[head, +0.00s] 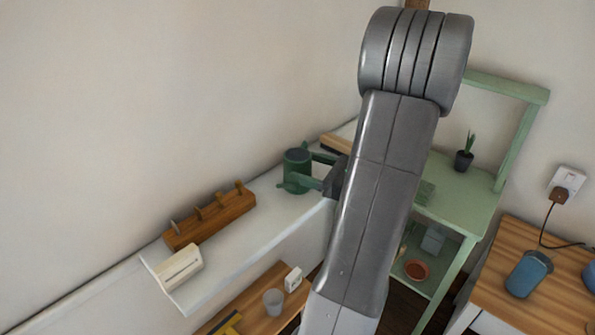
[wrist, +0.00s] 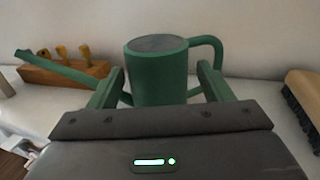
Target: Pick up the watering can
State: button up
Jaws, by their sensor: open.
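The watering can (head: 295,161) is dark green and stands upright on the white shelf (head: 245,240) against the wall. In the wrist view the watering can (wrist: 160,75) is centred, with its long spout pointing left and its looped handle on the right. My gripper (wrist: 160,82) is open, with one green finger on each side of the can's body. In the head view my gripper (head: 313,170) reaches the can from the right. The can's lower front is hidden behind the gripper, and I cannot tell whether the fingers touch it.
A wooden peg block (head: 210,220) and a small white box (head: 178,268) are on the shelf to the left. A brush (wrist: 303,92) lies right of the can. A green stand (head: 465,195) with a potted plant (head: 464,157) is beyond my arm.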

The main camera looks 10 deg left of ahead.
aim_at(291, 162)
jog(key=shift+x, duration=2.65)
jog(key=shift+s, duration=0.15)
jog(key=c, duration=1)
